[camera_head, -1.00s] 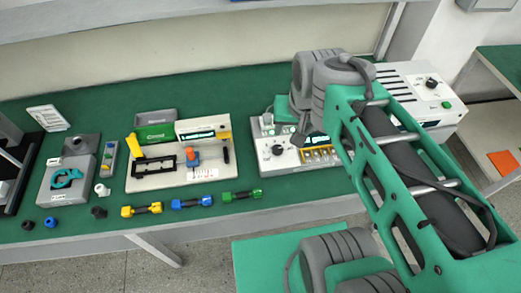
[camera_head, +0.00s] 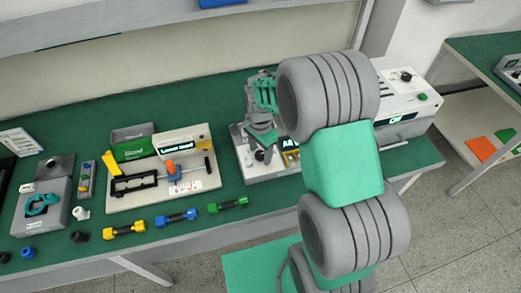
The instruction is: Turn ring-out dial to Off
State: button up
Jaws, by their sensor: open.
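A white test box (camera_head: 262,174) stands on the green bench in the middle, with a dark round dial (camera_head: 260,156) on its front face. My gripper (camera_head: 264,146) is over this box, pointing down close to the dial. Its jaws are open; whether they touch or surround the dial cannot be told. The dial's setting is too small to read. A second dark dial (camera_head: 406,76) is on the top of a larger white unit (camera_head: 412,100) at the right. No readable label tells which dial is the ring-out one. My arm hides the right part of the test box.
Left of the box stand a fixture (camera_head: 150,195) with a display, a green-grey bin (camera_head: 131,146) and a grey clamp block (camera_head: 42,207). Yellow (camera_head: 124,230), blue (camera_head: 176,217) and green (camera_head: 228,204) dumbbell-shaped pieces lie along the front edge. Another table (camera_head: 487,60) stands at right.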

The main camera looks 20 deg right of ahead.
grip_shut()
dwell(0.6)
